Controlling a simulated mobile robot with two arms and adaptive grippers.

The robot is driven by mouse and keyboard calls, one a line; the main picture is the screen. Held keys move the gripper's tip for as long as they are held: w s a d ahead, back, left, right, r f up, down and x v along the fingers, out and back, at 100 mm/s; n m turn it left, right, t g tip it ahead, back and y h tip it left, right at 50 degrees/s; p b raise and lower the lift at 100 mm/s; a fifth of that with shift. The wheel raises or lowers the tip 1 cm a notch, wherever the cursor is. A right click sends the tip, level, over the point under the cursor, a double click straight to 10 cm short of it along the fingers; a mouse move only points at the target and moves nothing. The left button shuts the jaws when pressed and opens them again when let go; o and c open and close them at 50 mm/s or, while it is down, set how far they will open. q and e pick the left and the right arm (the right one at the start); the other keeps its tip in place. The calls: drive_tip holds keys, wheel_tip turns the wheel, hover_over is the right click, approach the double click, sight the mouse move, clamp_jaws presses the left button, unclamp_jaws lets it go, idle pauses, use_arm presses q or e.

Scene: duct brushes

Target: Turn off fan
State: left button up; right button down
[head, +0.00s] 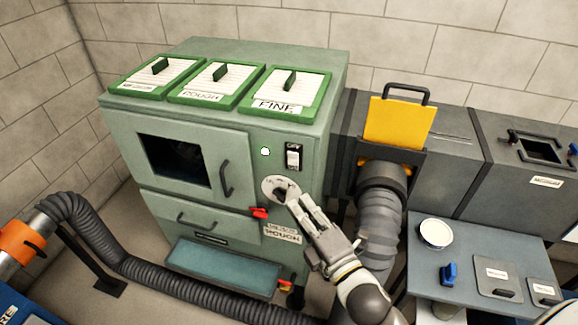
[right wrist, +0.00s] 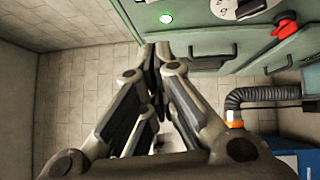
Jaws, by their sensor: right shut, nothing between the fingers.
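The green cabinet (head: 232,140) stands in the middle of the head view. Its front has a switch in a black frame (head: 293,156) with a white rocker, a lit pale green lamp (head: 265,152) and a round dial (head: 281,190) below them. The lamp (right wrist: 165,18) and part of the dial (right wrist: 232,8) also show in the right wrist view. My right gripper (head: 295,208) is shut and empty, with its fingertips just below the dial in the picture. I cannot tell whether it touches the panel. My left gripper is not in view.
A red knob (head: 259,213) sits left of my right gripper. Three green-framed panels lie on the cabinet top. A grey duct with a yellow plate (head: 398,122) and a flexible hose (head: 376,220) stands close on the right. A side table (head: 450,262) holds small items.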

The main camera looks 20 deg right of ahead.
sight(290, 164)
drive_tip(key=shift+w+d+r+p, duration=0.2)
drive_tip(key=shift+w+p, duration=0.4)
drive_tip(key=shift+w, duration=1.3)
drive_tip(key=shift+w+d+r+p, duration=0.15)
drive_tip(key=shift+w+p, duration=0.45)
drive_tip(key=shift+w, duration=1.3)
drive_tip(key=shift+w+d+r+p, duration=0.1)
drive_tip(key=shift+w+r+p, duration=0.35)
drive_tip(key=shift+w, duration=1.45)
drive_tip(key=shift+a+f, duration=0.1)
drive_tip(key=shift+f, duration=0.1)
drive_tip(key=shift+w+r+p, duration=0.2)
drive_tip(key=shift+r+p, duration=0.25)
drive_tip(key=shift+p, duration=0.8)
drive_tip(key=shift+f, duration=0.3)
drive_tip(key=shift+m+g, duration=0.3)
